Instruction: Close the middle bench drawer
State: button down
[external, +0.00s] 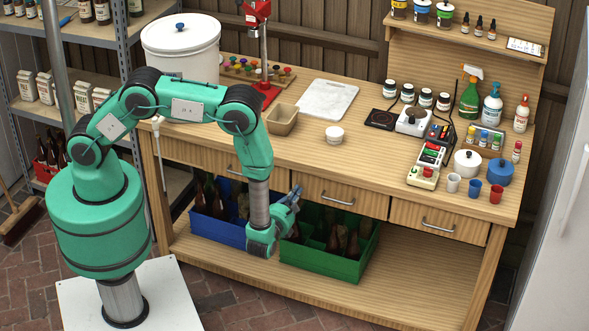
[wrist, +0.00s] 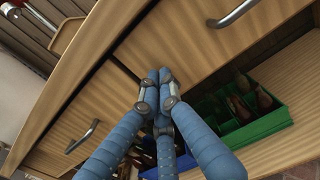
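The middle bench drawer (external: 338,193) has a wooden front with a metal handle. It looks close to flush with the bench; I cannot tell if a small gap remains. In the wrist view the middle drawer front (wrist: 190,42) fills the upper right, its handle (wrist: 236,12) at the top. My gripper (external: 296,192) is in front of the bench near that drawer's left end. In the wrist view the blue fingers of my gripper (wrist: 160,75) are drawn together at the tips, with nothing visible between them, near the dark seam between the left and middle drawers. Contact is unclear.
The left drawer (external: 222,158) and right drawer (external: 440,217) flank the middle one and look shut. Below, a blue crate (external: 232,236) and a green crate (external: 322,270) hold bottles on the lower shelf. The bench top carries jars, pots and a pale board (external: 327,99).

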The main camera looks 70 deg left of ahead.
jog(key=p+v, duration=0.1)
jog(key=v, duration=1.1)
jog(key=shift+s+d, duration=0.2)
jog(key=shift+s, duration=0.1)
jog(key=s+a+r+n+g, duration=0.2)
jog(key=a+r+n+g, duration=0.25)
jog(key=r, duration=0.55)
jog(key=s+a+r+n+g+h, duration=0.15)
jog(key=a+r+n+g, duration=0.35)
jog(key=r, duration=0.5)
jog(key=s+a+r+n+g, duration=0.25)
jog(key=a+r+n, duration=0.3)
jog(key=r, duration=0.45)
jog(key=s+d+r+n+t+h, duration=0.1)
jog(key=s+r+n+t+h, duration=0.3)
jog(key=s+r+n+h, duration=0.7)
jog(key=s+r+n, duration=0.1)
jog(key=s+r, duration=0.9)
jog(key=r, duration=0.1)
jog(key=shift+r+t, duration=0.25)
jog(key=shift+t, duration=0.15)
